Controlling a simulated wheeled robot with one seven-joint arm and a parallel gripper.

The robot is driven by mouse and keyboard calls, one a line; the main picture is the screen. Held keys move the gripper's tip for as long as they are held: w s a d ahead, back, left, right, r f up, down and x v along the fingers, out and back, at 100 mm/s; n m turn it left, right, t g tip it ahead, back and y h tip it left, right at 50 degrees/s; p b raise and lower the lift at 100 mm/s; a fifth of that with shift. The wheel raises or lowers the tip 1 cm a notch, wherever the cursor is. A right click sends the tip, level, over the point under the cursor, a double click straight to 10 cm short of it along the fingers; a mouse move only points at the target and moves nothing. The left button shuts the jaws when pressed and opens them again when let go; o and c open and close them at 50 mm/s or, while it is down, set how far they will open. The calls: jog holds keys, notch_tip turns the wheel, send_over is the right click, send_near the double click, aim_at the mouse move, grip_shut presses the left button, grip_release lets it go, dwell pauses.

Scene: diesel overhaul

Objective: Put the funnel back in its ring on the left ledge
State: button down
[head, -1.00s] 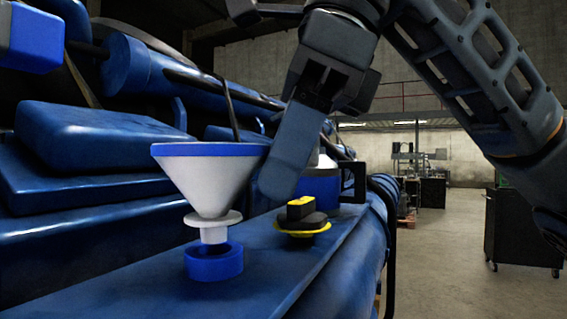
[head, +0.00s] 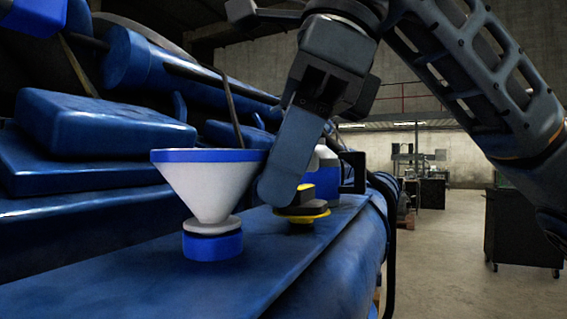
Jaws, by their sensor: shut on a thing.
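The white funnel (head: 210,190) with a blue rim stands upright over the blue ring (head: 212,246) on the blue ledge (head: 130,270). Its narrow spout is hidden inside the ring. Its white collar (head: 213,226) sits just above the ring's top, with a thin dark gap between them. My gripper (head: 272,190) is shut on the funnel at the right side of its rim. Only one finger shows clearly, and the grip itself is partly hidden.
A black and yellow cap (head: 302,208) lies on the ledge right of the funnel, close to my finger. A blue and white container (head: 325,178) stands behind it. Blue engine parts (head: 105,130) rise at the left. Open floor (head: 440,270) lies right of the ledge.

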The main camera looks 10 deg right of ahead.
jog(key=shift+f, duration=0.2)
jog(key=c, duration=0.9)
grip_release()
jog(key=shift+b+v, duration=0.45)
jog(key=shift+v, duration=3.5)
